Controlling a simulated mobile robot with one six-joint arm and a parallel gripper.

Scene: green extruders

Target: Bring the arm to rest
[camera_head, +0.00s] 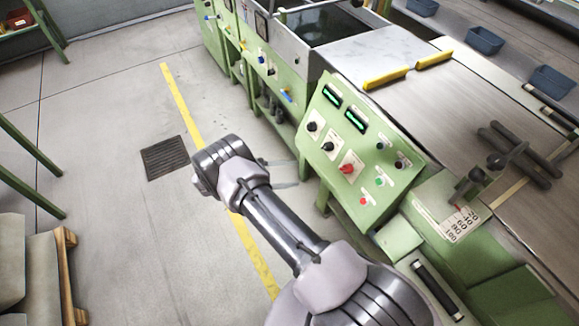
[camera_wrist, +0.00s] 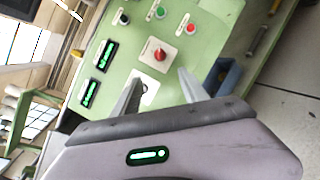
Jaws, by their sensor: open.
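My arm reaches up from the lower right of the head view, over the floor beside the green machine. My gripper (camera_head: 292,172) points right, toward the lower side of the green control panel (camera_head: 325,160). In the wrist view my gripper (camera_wrist: 160,76) has its two grey fingers spread apart with nothing between them. The sloping control panel (camera_wrist: 205,55) lies beyond the fingers. Its red knob (camera_wrist: 159,54) shows just past the gap between the fingertips. I cannot tell the exact distance from fingertips to panel, and no contact shows.
The machine's long metal top (camera_head: 460,100) and yellow bars (camera_head: 386,79) are at the right. A floor grate (camera_head: 166,157) and yellow floor line (camera_head: 182,103) lie left of my gripper. A wooden pallet (camera_head: 68,270) with sacks stands lower left. The floor between is clear.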

